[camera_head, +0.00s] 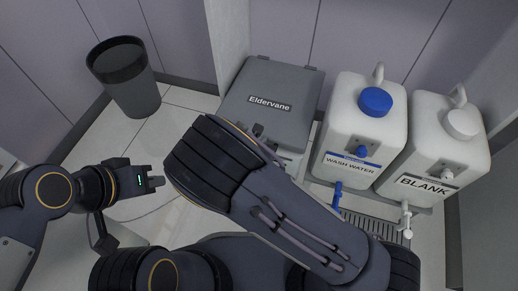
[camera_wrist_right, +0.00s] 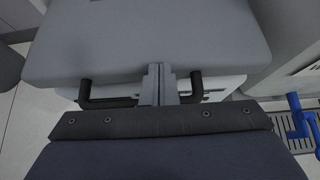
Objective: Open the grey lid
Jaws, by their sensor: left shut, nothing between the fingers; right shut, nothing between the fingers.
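The grey lid (camera_head: 270,92), labelled "Eldervane", is down on its box behind my right arm in the head view. In the right wrist view the lid (camera_wrist_right: 150,38) fills the upper part. A dark handle bar (camera_wrist_right: 110,103) runs across the front of the box below the lid's edge. My right gripper (camera_wrist_right: 158,70) is shut and empty, its fingertips over the lid's front edge and in front of the handle's middle. I cannot tell whether they touch the lid. My left gripper (camera_head: 158,181) is shut and empty over the floor at the left.
A white "WASH WATER" jug (camera_head: 348,140) with a blue cap and a white "BLANK" jug (camera_head: 432,160) stand right of the box. A drain grate (camera_head: 375,227) lies below their taps. A dark bin (camera_head: 130,85) stands at the back left. Floor between bin and box is clear.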

